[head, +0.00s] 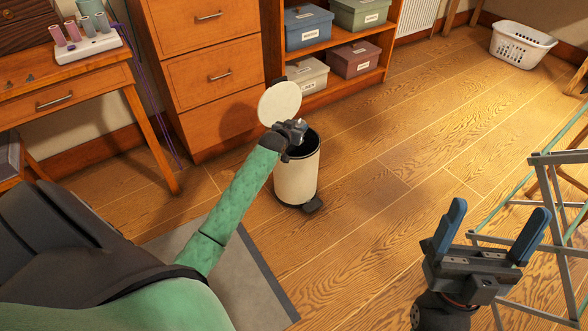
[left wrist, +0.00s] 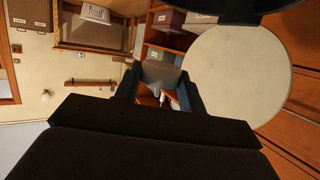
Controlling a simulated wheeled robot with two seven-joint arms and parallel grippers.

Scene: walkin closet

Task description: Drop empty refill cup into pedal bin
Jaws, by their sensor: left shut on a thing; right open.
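The white pedal bin (head: 296,182) stands on the wooden floor with its round lid (head: 280,103) raised and its dark opening showing. The lid is also large at the right of the left wrist view (left wrist: 236,80). My left gripper (head: 295,130) is over the bin's rim, in front of the raised lid. In the left wrist view it is shut on a small, greyish refill cup (left wrist: 161,76) between its fingertips. The cup is mostly hidden in the head view. My right gripper (head: 492,232) is open and empty, with blue fingers apart, at the lower right.
A drawer cabinet (head: 205,75) and a shelf with storage boxes (head: 355,58) stand behind the bin. A desk (head: 70,100) is at the left, a folding rack (head: 560,200) at the right, a white laundry basket (head: 522,45) at the far right. Floor right of the bin is clear.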

